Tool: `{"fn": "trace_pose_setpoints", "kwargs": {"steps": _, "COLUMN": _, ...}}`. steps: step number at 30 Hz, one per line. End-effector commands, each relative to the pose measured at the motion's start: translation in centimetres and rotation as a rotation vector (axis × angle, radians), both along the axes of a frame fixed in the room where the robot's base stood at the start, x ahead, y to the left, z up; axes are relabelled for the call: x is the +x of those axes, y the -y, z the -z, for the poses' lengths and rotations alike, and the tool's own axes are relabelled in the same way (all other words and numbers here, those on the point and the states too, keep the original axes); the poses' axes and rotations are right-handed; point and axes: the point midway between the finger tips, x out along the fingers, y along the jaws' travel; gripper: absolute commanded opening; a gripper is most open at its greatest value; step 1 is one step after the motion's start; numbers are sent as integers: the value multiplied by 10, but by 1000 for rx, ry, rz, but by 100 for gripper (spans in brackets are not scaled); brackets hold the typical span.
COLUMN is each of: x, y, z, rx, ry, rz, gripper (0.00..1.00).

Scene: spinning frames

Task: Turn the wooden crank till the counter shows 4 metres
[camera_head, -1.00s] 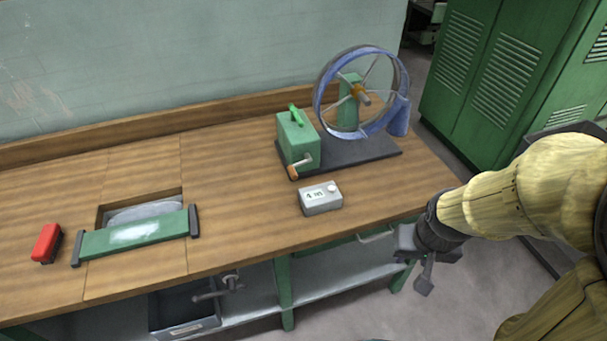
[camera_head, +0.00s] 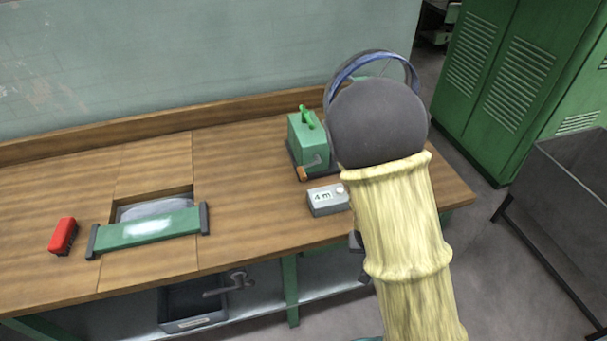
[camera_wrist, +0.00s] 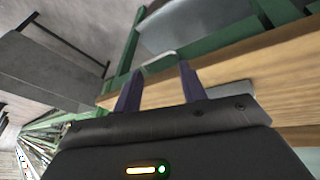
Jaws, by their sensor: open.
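The winding device has a green box (camera_head: 307,142) on the bench. Its crank has a wooden handle (camera_head: 303,173) hanging low at the box's front. The spoked wheel's blue rim (camera_head: 372,62) shows above my arm, which hides the rest. A grey counter (camera_head: 328,200) in front of the box reads "4 m". My gripper's two dark fingers (camera_wrist: 160,86) are open and empty in the wrist view, beside the wooden bench edge and apart from the crank. In the head view my arm hides most of the gripper.
The bench top (camera_head: 240,190) is clear left of the counter. A red block (camera_head: 63,236) and a green bar over a recess (camera_head: 147,235) lie farther left. A dark bin (camera_head: 192,308) is below. Green lockers (camera_head: 505,80) and a grey panel (camera_head: 575,190) stand right.

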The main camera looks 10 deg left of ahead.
Motion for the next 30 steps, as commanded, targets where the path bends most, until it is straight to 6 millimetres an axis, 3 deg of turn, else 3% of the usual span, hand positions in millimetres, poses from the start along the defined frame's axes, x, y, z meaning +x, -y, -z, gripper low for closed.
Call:
{"fn": "trace_pose_setpoints", "kwargs": {"steps": 4, "x": 16, "y": -18, "z": 19, "rx": -112, "ry": 100, "rz": -84, "gripper": 41}}
{"fn": "trace_pose_setpoints", "kwargs": {"steps": 10, "x": 41, "y": -47, "z": 24, "rx": -248, "ry": 296, "rz": -240, "gripper": 41}}
{"fn": "trace_pose_setpoints", "kwargs": {"steps": 14, "x": 56, "y": -79, "z": 16, "rx": -321, "ry": 454, "rz": -380, "gripper": 41}}
{"fn": "trace_pose_setpoints", "kwargs": {"steps": 17, "x": 62, "y": -113, "z": 4, "rx": -362, "ry": 589, "rz": -511, "gripper": 41}}
{"fn": "trace_pose_setpoints", "kwargs": {"steps": 21, "x": 62, "y": -165, "z": -15, "rx": -392, "ry": 766, "rz": -688, "gripper": 41}}
{"fn": "trace_pose_setpoints", "kwargs": {"steps": 24, "x": 59, "y": -188, "z": -25, "rx": -397, "ry": 848, "rz": -767, "gripper": 41}}
{"fn": "trace_pose_setpoints", "kwargs": {"steps": 30, "x": 59, "y": -197, "z": -30, "rx": -398, "ry": 889, "rz": -800, "gripper": 41}}
